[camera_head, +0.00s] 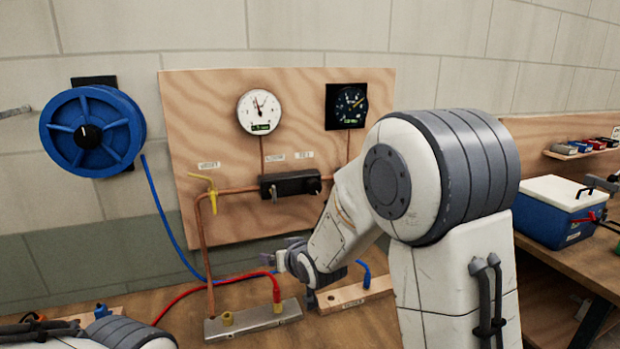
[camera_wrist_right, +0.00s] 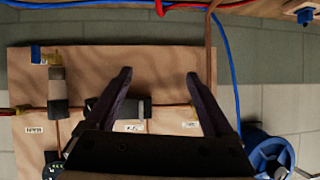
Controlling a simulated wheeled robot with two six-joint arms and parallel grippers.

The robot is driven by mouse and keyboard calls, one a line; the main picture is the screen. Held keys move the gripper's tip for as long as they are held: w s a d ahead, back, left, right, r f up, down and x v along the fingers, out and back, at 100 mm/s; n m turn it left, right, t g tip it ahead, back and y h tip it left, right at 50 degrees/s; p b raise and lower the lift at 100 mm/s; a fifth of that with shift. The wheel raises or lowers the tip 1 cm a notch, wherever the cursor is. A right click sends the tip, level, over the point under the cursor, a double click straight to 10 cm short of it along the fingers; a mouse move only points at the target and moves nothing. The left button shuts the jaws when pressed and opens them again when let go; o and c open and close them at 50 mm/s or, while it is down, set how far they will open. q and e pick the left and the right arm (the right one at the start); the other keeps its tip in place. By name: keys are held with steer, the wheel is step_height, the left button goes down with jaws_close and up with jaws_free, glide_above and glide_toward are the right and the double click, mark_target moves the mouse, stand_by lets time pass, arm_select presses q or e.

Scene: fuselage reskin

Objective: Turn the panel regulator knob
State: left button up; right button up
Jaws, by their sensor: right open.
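A black block (camera_head: 290,184) sits on the copper pipe of the wooden panel, with a small round dark fitting (camera_head: 313,187) at its right end. I cannot tell which part is the regulator knob. In the right wrist view, which appears upside down, the block (camera_wrist_right: 101,108) is partly behind a finger. A brown and dark cylinder (camera_wrist_right: 57,90) stands left of it there; my arm hides that area in the head view. My right gripper (camera_head: 287,262) is below the block in the head view. Its fingers (camera_wrist_right: 159,78) are apart and empty. My left gripper is out of view.
A white gauge (camera_head: 259,112), a dark gauge (camera_head: 346,106) and a yellow valve handle (camera_head: 212,192) are on the panel. A blue reel (camera_head: 92,131) hangs left. Red hose (camera_head: 215,283) and a metal bar (camera_head: 253,320) are on the bench. A blue cooler (camera_head: 565,212) stands right.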

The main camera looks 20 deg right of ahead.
steer(key=w+d+r+m+t+h+p, duration=0.1)
steer(key=w+d+r+t, duration=0.1)
steer(key=w+d, duration=0.15)
steer(key=w+d+r+m+t+p, duration=0.1)
steer(key=w+d+r+t, duration=0.1)
steer(key=d, duration=0.3)
steer(key=t+h+p, duration=0.1)
steer(key=t, duration=0.1)
glide_toward(315, 187)
steer(key=shift+m, duration=0.4)
steer(key=w+p, duration=0.4)
steer(key=w, duration=0.3)
steer(key=shift+w+d, duration=0.1)
steer(key=shift+w, duration=0.15)
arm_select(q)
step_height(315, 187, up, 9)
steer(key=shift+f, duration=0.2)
arm_select(e)
steer(key=shift+w+f, duration=0.15)
steer(key=shift+w, duration=0.4)
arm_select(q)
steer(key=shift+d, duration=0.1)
